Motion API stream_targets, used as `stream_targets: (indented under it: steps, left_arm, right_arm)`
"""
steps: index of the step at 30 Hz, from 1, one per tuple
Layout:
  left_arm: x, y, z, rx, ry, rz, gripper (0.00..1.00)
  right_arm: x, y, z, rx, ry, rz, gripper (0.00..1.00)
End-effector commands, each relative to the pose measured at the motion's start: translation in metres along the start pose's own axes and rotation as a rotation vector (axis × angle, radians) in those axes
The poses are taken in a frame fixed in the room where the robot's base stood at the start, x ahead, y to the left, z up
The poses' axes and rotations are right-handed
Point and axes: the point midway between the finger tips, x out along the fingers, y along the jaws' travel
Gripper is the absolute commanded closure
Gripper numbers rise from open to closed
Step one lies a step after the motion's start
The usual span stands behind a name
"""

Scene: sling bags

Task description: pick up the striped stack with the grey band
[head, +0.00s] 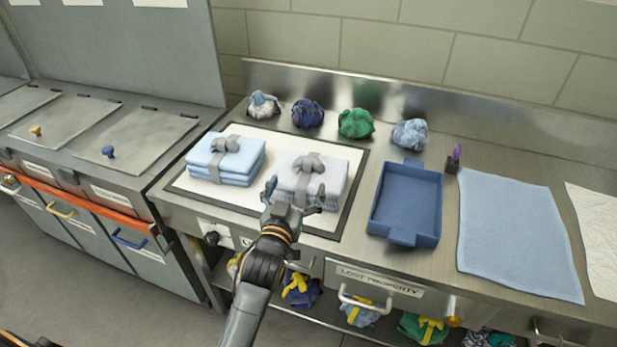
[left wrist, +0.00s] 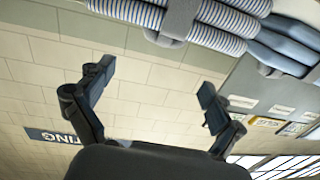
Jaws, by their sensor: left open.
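The striped stack (head: 335,176), pale with thin stripes, lies on the white mat and has a grey band (head: 308,163) knotted on top. My left gripper (head: 295,196) is open at its near side, and its fingers cover part of the stack's front. In the left wrist view the striped stack (left wrist: 228,18) and its grey band (left wrist: 180,18) show at the top edge, beyond the open, empty fingers (left wrist: 155,78). I cannot tell whether the fingers touch it. My right gripper is not in view.
A light blue stack (head: 228,158), also grey-banded, lies just left of the striped one. Several cloth bundles (head: 355,123) stand behind. A blue tray (head: 405,195) and a blue cloth (head: 515,235) lie to the right. Bare mat (head: 265,142) shows behind the stacks.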

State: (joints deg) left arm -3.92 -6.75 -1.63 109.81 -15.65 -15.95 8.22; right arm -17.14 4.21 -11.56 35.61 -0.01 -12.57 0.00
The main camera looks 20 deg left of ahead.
Motion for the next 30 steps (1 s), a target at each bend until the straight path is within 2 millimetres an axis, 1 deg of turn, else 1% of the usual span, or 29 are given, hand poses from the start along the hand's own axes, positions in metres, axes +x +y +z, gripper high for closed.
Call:
stream_targets:
  steps: [1,3,7,9,16,25,30]
  left_arm:
    - [0.012,0.0,-0.003,0.001,0.002,0.0,0.08]
    - [0.026,0.0,-0.002,0.001,0.002,0.001,0.08]
    - [0.046,0.0,0.0,0.0,-0.002,0.0,0.08]
    - [0.053,0.0,0.0,0.0,-0.002,0.0,0.08]
    - [0.066,-0.001,0.001,0.0,-0.002,0.0,0.08]
    - [0.102,-0.002,0.006,0.0,-0.002,0.0,0.08]
    - [0.11,-0.002,0.007,0.0,-0.003,0.001,0.08]
  right_arm:
    - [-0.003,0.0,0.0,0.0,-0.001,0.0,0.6]
    - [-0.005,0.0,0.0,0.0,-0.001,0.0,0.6]
    - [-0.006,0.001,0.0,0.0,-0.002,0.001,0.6]
    - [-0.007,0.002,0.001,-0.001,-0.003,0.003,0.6]
    - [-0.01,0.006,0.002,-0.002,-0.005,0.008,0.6]
    - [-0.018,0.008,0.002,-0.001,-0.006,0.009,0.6]
    - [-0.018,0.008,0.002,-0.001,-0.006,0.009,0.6]
